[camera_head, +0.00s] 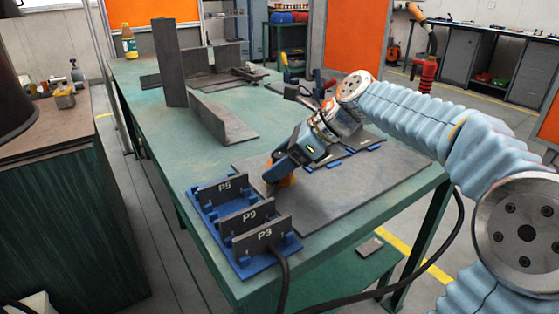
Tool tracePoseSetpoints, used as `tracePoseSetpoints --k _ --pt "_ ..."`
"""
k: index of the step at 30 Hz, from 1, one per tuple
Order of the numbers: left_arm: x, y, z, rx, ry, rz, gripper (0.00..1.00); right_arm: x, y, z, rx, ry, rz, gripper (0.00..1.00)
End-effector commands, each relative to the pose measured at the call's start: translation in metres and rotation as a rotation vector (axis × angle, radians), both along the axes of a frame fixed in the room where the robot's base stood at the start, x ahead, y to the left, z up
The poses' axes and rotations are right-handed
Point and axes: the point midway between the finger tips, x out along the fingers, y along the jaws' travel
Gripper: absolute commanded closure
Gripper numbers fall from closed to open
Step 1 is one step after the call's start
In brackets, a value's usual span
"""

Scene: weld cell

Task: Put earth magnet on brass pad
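My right gripper (274,180) is low over the near part of the green table, just behind and right of the blue rack. It points down and to the left. A small orange piece (287,181) shows right beside its fingers, partly hidden by them. I cannot tell whether it is the earth magnet, or whether the fingers are closed on it. I cannot make out a brass pad. My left gripper is not in view.
A blue rack (283,251) holds upright plates marked P5, P9 and P3. A flat grey plate (365,185) lies under and right of my gripper. An angle piece (222,120) and a tall plate (169,62) stand farther back. A black cable (283,272) hangs over the front edge.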

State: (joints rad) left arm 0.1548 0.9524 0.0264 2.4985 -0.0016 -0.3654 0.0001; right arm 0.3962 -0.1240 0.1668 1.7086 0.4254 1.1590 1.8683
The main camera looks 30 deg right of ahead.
Motion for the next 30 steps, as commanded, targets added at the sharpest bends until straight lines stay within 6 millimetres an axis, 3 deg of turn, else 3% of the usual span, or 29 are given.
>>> tracePoseSetpoints --k 3,14,24,30 --pt "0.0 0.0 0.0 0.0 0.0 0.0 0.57 0.0 0.0 0.0 0.0 0.0 0.0 0.13" --pt "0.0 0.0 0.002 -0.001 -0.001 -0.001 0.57 -0.003 -0.004 0.009 0.0 -0.001 -0.001 0.13" --pt "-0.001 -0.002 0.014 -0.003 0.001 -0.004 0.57 -0.037 -0.044 0.062 -0.002 -0.003 -0.002 0.13" --pt "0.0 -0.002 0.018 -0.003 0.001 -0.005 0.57 -0.051 -0.06 0.083 0.0 -0.001 -0.001 0.13"
